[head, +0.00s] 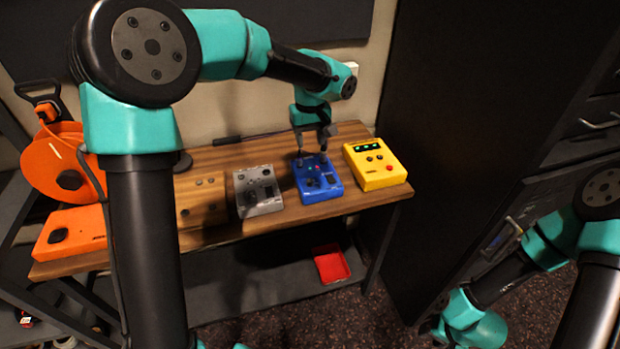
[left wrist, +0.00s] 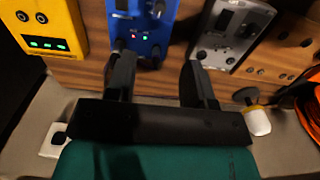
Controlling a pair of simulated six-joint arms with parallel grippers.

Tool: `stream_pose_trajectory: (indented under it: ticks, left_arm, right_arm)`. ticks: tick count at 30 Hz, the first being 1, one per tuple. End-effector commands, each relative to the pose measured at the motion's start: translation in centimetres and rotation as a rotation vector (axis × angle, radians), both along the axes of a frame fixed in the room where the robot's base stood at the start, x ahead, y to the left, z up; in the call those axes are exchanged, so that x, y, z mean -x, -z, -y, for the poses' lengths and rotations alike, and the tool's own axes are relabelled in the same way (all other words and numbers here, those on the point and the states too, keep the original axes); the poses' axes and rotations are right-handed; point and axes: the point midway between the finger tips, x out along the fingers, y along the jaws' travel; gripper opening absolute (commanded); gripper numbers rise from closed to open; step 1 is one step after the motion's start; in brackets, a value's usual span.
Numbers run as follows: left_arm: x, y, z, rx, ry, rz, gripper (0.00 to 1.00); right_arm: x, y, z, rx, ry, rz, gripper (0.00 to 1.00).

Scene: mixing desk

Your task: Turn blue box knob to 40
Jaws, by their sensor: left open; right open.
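The blue box (head: 318,192) sits on the wooden desk between a grey box and a yellow box. Dark controls and small lit spots show on its top; I cannot read any knob's setting. The blue box also shows at the top of the left wrist view (left wrist: 137,22), with a dark knob (left wrist: 158,9) near its right edge. My left gripper (head: 312,158) is open and points down at the back part of the blue box. In the left wrist view its fingers (left wrist: 158,72) are spread with nothing between them. My right arm shows at lower right, but its gripper is out of view.
The grey box (head: 258,191) is close on the left, the yellow box (head: 376,165) close on the right. A brown box (head: 201,202) and orange gear (head: 72,232) are further left. A dark cabinet (head: 470,120) stands right of the desk. A red tray (head: 331,264) lies below.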

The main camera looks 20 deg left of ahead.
Motion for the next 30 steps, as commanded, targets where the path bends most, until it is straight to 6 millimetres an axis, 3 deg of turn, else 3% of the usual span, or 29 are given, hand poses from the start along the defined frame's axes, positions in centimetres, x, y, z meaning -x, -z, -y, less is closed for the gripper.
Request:
stream_pose_trajectory:
  ticks: [21, 30]
  left_arm:
    - [0.1, 12.2, -0.1, -0.001, 0.0, -0.004, 0.48]
    - [0.0, 14.7, 0.0, -0.001, 0.001, -0.001, 0.48]
  right_arm:
    - [0.0, 0.0, 0.0, 0.0, 0.0, 0.0, 0.43]
    - [0.0, 0.0, 0.0, 0.0, 0.0, 0.0, 0.43]
